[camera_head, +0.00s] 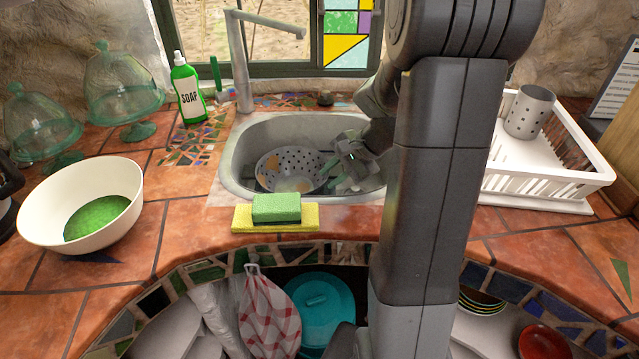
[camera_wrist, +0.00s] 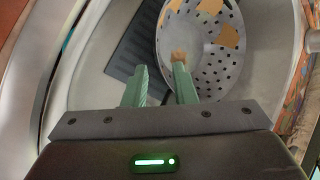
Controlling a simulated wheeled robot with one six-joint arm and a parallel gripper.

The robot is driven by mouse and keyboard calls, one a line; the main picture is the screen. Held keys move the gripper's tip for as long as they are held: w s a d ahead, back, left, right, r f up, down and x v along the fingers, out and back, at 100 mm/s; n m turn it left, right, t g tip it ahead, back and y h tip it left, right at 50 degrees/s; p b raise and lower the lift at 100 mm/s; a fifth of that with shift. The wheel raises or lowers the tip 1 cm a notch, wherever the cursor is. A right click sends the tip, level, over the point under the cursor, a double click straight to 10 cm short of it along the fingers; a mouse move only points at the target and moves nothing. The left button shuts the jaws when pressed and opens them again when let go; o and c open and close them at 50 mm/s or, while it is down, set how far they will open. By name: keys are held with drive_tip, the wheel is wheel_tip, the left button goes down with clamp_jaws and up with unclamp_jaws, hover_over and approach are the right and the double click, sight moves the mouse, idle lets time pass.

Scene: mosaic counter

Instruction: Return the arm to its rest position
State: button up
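My gripper (camera_head: 340,165) is down inside the sink basin (camera_head: 240,140), at the right of the metal colander (camera_head: 285,160). In the wrist view my gripper's two green fingers (camera_wrist: 161,68) stand apart with nothing clamped between them. The perforated colander (camera_wrist: 195,40) shows just beyond the fingertips, with the right finger overlapping its near edge. I cannot tell whether they touch. The colander has orange-brown patches inside. My arm stands in front of the right part of the sink and hides it.
A green sponge (camera_head: 276,208) lies on a yellow cloth or sponge (camera_head: 300,222) at the sink's front edge. A faucet (camera_head: 240,70) and soap bottle (camera_head: 188,90) stand behind and left. A white bowl (camera_head: 50,208) is at left; a dish rack (camera_head: 560,175) with a holder (camera_head: 530,112) is at right.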

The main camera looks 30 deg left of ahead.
sight(310, 193)
drive_tip(key=shift+v, duration=1.2)
drive_tip(key=b+x, duration=0.1)
drive_tip(key=x, duration=1.1)
drive_tip(key=shift+a+f, duration=0.1)
drive_tip(key=shift+f, duration=0.2)
wheel_tip(310, 193, up, 3)
drive_tip(key=shift+f+p, duration=0.15)
drive_tip(key=shift+p, duration=0.15)
drive_tip(key=shift+r, duration=0.7)
